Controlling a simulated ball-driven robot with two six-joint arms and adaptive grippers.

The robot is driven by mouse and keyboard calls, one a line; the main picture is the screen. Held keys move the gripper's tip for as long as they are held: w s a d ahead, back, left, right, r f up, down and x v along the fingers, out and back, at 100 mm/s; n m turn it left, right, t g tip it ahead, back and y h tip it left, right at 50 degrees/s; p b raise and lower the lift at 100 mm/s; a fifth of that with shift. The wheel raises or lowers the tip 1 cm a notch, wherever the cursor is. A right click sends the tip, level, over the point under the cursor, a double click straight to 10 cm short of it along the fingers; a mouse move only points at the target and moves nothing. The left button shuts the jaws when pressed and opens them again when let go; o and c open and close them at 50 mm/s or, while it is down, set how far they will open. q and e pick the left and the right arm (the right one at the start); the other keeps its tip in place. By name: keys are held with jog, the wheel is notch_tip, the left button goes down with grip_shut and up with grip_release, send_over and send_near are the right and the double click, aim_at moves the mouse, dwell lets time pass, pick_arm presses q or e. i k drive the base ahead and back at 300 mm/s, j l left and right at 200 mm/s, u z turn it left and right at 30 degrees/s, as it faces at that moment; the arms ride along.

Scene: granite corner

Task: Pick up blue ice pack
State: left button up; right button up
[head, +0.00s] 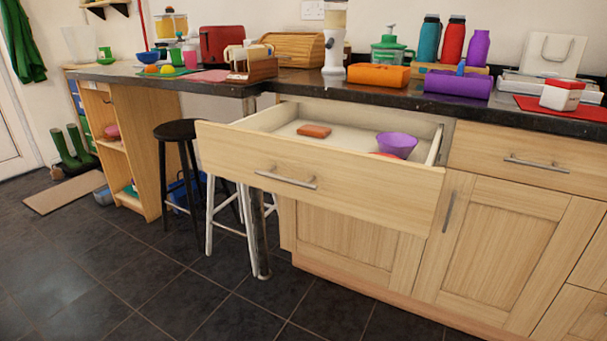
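I cannot make out a blue ice pack for certain in the head view. The open drawer (330,185) holds a flat orange-brown block (314,131), a purple bowl (397,144) and part of a red item (384,155); its front panel hides part of the inside. A small blue item (461,66) shows at the purple roll (458,84) on the counter, too small to identify. Neither of my grippers is in view.
A black stool (177,131) and a white-legged stool stand left of the drawer. The floor in front is clear.

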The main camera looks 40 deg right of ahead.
aim_at(461, 67)
jog(key=z, duration=0.3)
jog(key=l+z, duration=0.3)
jog(key=z, duration=0.2)
jog(key=l+z, duration=0.3)
jog(key=z, duration=0.15)
jog(key=l+z, duration=0.3)
jog(key=z, duration=0.2)
